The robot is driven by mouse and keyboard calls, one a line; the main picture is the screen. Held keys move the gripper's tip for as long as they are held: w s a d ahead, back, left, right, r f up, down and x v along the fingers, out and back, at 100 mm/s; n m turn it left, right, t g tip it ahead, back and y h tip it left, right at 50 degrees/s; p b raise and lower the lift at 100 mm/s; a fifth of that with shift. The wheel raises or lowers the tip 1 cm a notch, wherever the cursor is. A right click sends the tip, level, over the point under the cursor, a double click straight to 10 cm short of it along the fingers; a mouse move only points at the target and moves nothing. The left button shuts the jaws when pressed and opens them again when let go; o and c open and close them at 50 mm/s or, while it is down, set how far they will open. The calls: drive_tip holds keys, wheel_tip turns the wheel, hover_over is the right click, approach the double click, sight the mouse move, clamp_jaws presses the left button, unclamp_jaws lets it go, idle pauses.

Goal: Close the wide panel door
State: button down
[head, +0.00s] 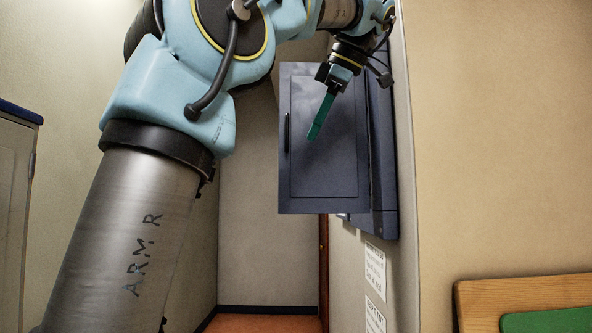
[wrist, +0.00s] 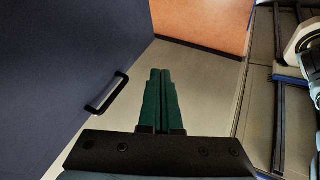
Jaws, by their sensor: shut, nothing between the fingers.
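The wide panel door (head: 324,190) is dark blue-grey with a raised border and a dark vertical handle (head: 287,132) at its left edge. It stands open, swung out from the dark cabinet (head: 383,160) on the right wall. My gripper (head: 314,135) has green fingers pointing down and left, in front of the door's panel in the head view. In the wrist view the fingers of my gripper (wrist: 161,72) are together and empty. There the door (wrist: 60,60) fills the left side, its handle (wrist: 106,93) left of the fingers. I see no contact with the door.
Printed notices (head: 375,268) are on the wall below the cabinet. A wooden board with a green panel (head: 548,322) is at the lower right. A pale cabinet with a blue top (head: 15,190) stands at the left. The orange floor (head: 265,323) shows beyond.

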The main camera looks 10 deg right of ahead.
sight(296, 170)
drive_tip(key=x, duration=0.3)
drive_tip(key=w+p+x, duration=0.1)
drive_tip(key=x, duration=0.3)
drive_tip(key=w+d+r+x, duration=0.1)
drive_tip(key=x, duration=0.3)
drive_tip(key=shift+w+p, duration=0.2)
drive_tip(key=shift+p, duration=0.15)
drive_tip(key=shift+w, duration=0.6)
